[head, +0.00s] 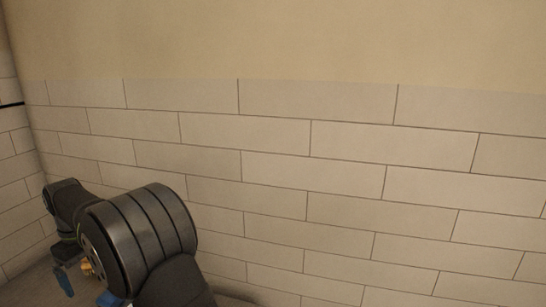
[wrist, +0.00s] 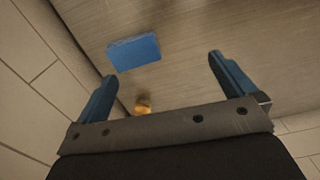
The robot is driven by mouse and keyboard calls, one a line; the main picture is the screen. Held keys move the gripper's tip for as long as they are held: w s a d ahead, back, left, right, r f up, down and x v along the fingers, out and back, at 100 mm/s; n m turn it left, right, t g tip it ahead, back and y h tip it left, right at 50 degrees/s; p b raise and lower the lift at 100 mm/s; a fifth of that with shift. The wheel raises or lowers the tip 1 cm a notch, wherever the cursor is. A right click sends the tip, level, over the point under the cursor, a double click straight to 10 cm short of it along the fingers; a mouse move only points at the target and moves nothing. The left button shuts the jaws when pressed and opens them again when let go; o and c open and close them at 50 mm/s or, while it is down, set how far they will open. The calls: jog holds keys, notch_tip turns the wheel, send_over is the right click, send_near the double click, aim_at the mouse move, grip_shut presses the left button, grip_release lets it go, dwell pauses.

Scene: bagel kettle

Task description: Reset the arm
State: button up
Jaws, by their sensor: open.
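My gripper (wrist: 163,84) is open in the wrist view, its two blue fingers wide apart with nothing between the tips. Beyond the fingers lies a flat blue rectangular thing (wrist: 134,53) on a grey-brown surface. A small orange-brown round thing (wrist: 143,105), perhaps a bagel, shows nearer the gripper's base and is partly hidden by it. In the head view, my dark arm fills the lower left, and a blue fingertip (head: 64,281) of my gripper shows below it. No kettle can be made out in either view.
A wall of pale tiles (head: 310,205) fills most of the head view, with plain beige wall above. A second tiled wall (head: 15,190) meets it at the left corner. The grey-brown surface (wrist: 205,25) around the blue thing looks clear.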

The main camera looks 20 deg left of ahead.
jog(key=s+d+r+m, duration=0.1)
jog(key=s+d+r, duration=0.15)
jog(key=s, duration=0.55)
jog(key=s+d+r, duration=0.2)
jog(key=s+r, duration=0.1)
jog(key=s, duration=0.5)
jog(key=w+d+f+m, duration=0.3)
jog(key=w+d+f, duration=0.1)
jog(key=w+d, duration=0.6)
jog(key=w+d+f+m, duration=0.4)
jog(key=w+d, duration=0.7)
jog(key=shift+w+f+m, duration=0.2)
jog(key=shift+w+m, duration=0.1)
jog(key=shift+w, duration=0.05)
jog(key=shift+a, duration=0.1)
